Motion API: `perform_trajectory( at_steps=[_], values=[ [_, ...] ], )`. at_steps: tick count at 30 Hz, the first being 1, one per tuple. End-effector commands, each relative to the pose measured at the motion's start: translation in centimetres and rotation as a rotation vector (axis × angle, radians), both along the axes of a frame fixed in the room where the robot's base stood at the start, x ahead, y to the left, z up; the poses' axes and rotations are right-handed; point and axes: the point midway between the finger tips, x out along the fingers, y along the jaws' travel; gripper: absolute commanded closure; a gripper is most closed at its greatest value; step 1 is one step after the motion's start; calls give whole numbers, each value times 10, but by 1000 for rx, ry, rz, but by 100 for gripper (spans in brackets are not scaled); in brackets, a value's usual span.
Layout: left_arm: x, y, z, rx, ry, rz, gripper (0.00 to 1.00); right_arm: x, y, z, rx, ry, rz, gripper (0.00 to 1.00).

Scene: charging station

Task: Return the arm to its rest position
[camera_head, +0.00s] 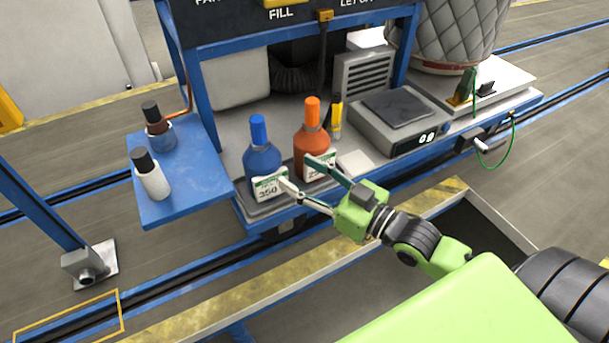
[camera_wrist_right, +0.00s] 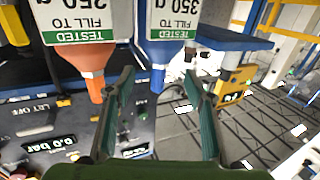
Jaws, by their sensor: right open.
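My right gripper (camera_head: 297,171) is open, with its fingers pointing at the front of two labelled bottles on the station's shelf. The blue bottle (camera_head: 262,159) has a 350 label and stands upright at the left. The orange bottle (camera_head: 310,140) has a 250 label and stands upright to its right, partly behind a finger. In the right wrist view, which is upside down, the open fingers (camera_wrist_right: 158,73) have the blue bottle (camera_wrist_right: 172,55) between and beyond them, and the orange bottle (camera_wrist_right: 91,72) is beside the left finger. Nothing is held. My left gripper is not in view.
A scale (camera_head: 400,121) stands right of the bottles, with a yellow marker-like tool (camera_head: 335,117) behind them. A blue side shelf (camera_head: 190,185) holds a white bottle (camera_head: 152,176) and a dark-capped jar (camera_head: 160,133). A yellow-edged rail (camera_head: 290,270) runs below my right arm.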

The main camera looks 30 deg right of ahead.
Motion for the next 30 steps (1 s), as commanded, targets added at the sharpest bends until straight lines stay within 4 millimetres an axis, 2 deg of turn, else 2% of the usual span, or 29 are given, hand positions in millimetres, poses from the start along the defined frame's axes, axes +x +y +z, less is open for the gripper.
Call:
perform_trajectory(
  at_steps=[17, 20, 23, 26, 30],
  values=[
    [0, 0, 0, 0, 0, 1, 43, -3, -1, 0, 0, 0, 1, 51],
    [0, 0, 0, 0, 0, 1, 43, -4, 1, -5, -6, 17, -3, 51],
    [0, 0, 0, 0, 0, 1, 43, -8, 7, -23, -34, 83, -15, 51],
    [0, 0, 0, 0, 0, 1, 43, -18, 15, -56, -86, 202, -37, 51],
    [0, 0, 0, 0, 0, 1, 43, -43, 22, -106, -178, 411, -81, 51]
  ],
)
